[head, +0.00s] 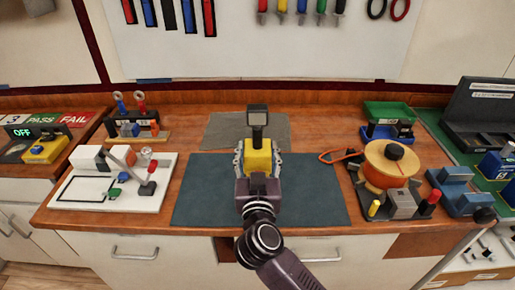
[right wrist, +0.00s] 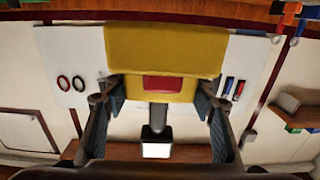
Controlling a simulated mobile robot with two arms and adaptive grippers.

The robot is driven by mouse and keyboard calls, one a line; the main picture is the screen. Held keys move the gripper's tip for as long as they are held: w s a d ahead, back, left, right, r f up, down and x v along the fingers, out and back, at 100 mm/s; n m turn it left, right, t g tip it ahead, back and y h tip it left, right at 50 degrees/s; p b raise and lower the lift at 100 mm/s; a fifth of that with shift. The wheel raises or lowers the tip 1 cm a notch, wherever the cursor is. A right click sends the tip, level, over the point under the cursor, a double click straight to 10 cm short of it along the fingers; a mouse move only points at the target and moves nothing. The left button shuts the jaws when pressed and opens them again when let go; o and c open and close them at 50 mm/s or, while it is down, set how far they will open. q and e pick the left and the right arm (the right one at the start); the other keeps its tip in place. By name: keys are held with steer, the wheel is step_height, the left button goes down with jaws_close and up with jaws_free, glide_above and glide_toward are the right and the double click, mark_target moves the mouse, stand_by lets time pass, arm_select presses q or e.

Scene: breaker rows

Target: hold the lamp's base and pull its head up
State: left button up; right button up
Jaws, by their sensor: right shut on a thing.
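The lamp has a yellow base (head: 258,161) and a dark head (head: 257,113) on a short black neck, in the middle of the head view. My right gripper (head: 259,151) comes from the front and is shut on the yellow base, one finger along each side. In the right wrist view the yellow base (right wrist: 165,48) with a red patch fills the space between the fingers (right wrist: 161,92). The lamp's head (right wrist: 157,145) shows its pale lit face below it there. I cannot tell whether the base touches the mat. My left gripper is not in view.
A dark green mat (head: 205,195) lies around the lamp, with a grey mat (head: 220,130) behind. A white board with a lever (head: 70,195) stands left. An orange cable reel (head: 388,170) and blue blocks (head: 455,188) stand right. The mat's sides are clear.

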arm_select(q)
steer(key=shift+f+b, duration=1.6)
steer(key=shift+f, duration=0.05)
arm_select(e)
steer(key=shift+f, duration=5.1)
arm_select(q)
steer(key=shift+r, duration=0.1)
arm_select(e)
steer(key=shift+p, duration=0.55)
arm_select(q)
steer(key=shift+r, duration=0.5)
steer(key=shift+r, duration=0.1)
arm_select(e)
steer(key=shift+f, duration=0.25)
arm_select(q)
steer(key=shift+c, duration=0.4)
